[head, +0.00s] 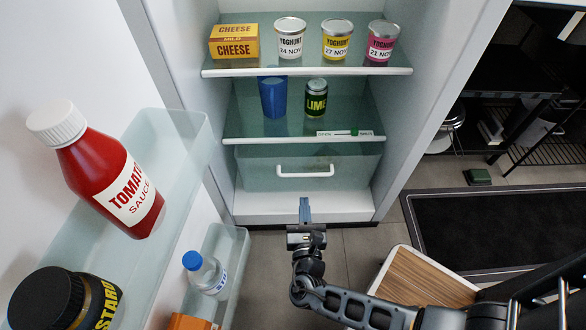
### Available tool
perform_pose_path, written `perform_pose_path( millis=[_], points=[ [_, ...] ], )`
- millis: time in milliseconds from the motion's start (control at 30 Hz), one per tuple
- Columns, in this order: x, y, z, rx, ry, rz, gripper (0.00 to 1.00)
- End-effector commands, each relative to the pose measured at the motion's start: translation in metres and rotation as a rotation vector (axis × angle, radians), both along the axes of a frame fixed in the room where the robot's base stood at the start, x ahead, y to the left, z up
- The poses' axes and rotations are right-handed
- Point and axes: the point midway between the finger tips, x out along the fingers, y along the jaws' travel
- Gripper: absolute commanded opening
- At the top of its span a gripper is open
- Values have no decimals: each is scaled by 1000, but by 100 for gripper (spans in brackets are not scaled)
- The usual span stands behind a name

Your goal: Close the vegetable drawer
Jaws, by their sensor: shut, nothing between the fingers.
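The vegetable drawer (262,177) is the pale green translucent box at the bottom of the open fridge, with a white bar handle (305,173) on its front. Its front stands under the lowest shelf, behind the white fridge floor's front edge. I cannot tell whether it is fully shut. My gripper (305,208) is in front of the drawer, below its handle in the picture, pointing toward the fridge. Its fingers are together and empty. It appears apart from the drawer.
The fridge door (175,190) stands open at left, holding a tomato sauce bottle (108,180), a mustard jar (65,300) and a water bottle (205,272). Shelves above hold yoghurts, cheese, a blue cup (272,97) and a lime can (316,95). A wooden-topped piece (425,280) stands right.

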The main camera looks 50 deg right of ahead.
Motion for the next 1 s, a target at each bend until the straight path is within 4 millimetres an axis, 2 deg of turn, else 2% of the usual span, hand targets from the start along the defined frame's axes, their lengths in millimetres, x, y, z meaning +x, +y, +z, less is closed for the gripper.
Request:
perform_pose_path(
  millis=[600, 800, 1000],
  points=[
    [68, -88, -1, 0, 0, -4, 0],
    [79, -101, -1, 2, 2, -2, 0],
    [81, -103, 0, 2, 3, -2, 0]
  ],
)
